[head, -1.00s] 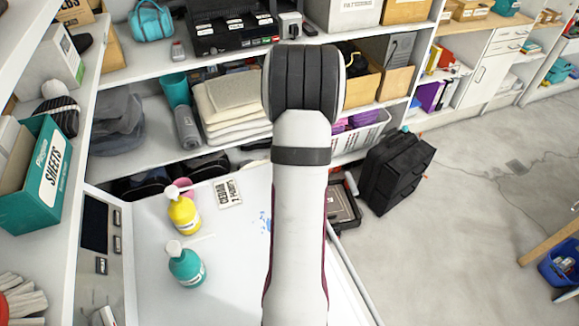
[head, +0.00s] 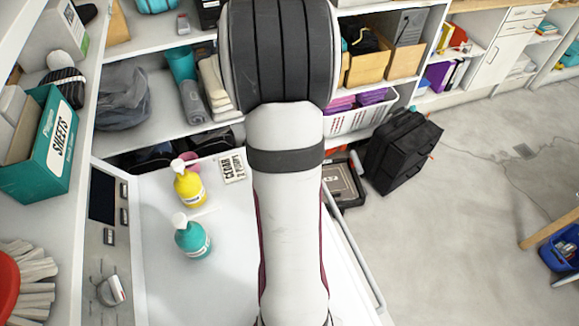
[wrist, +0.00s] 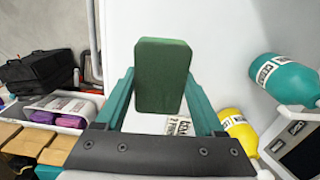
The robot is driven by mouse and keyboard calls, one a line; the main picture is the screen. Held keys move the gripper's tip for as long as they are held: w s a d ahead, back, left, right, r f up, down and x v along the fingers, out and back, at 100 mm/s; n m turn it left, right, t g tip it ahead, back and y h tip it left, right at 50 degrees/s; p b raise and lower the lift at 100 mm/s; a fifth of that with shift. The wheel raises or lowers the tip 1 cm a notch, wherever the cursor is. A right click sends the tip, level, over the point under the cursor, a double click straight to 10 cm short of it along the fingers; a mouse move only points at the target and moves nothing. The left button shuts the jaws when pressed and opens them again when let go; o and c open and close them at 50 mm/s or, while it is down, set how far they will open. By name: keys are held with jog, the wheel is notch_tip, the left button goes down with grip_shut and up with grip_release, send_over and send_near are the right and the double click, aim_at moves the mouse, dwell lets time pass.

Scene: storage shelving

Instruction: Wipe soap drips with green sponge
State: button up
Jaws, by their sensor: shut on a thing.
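The green sponge (wrist: 161,75) is held between the two teal fingers of my gripper (wrist: 160,88) in the wrist view, over the white tabletop (wrist: 220,45). I cannot tell whether the sponge touches the top. In the head view my arm hides the gripper and sponge. No soap drips show now in either view. A yellow pump bottle (head: 188,186) and a teal pump bottle (head: 192,238) stand on the tabletop, left of my arm. The teal bottle (wrist: 283,78) and yellow bottle (wrist: 238,128) are right of the gripper in the wrist view.
A label card (head: 232,169) lies near the yellow bottle. A pink round thing (head: 190,160) sits behind it. Shelves with towels and boxes line the back. A black case (head: 400,150) stands on the floor at right. A rail (head: 360,265) edges the tabletop.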

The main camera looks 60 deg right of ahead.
jog(key=shift+f, duration=3.75)
jog(key=shift+w+d+f, duration=0.1)
jog(key=shift+w+d, duration=0.15)
jog(key=shift+c, duration=0.6)
jog(key=shift+w+d, duration=0.25)
jog(key=shift+w+d+f, duration=0.1)
jog(key=shift+w+d, duration=2.3)
jog(key=shift+w+d+f, duration=0.1)
jog(key=shift+w+d, duration=0.7)
jog(key=shift+s+a, duration=3.7)
jog(key=shift+w+d+r, duration=0.15)
jog(key=shift+w+d, duration=1.1)
jog(key=shift+w+d+r, duration=0.1)
jog(key=shift+w+d, duration=1.15)
jog(key=shift+w+d+f, duration=0.15)
jog(key=shift+w+d, duration=0.9)
jog(key=shift+s+a+f, duration=0.1)
jog(key=shift+s+a, duration=3.4)
jog(key=shift+r, duration=4.05)
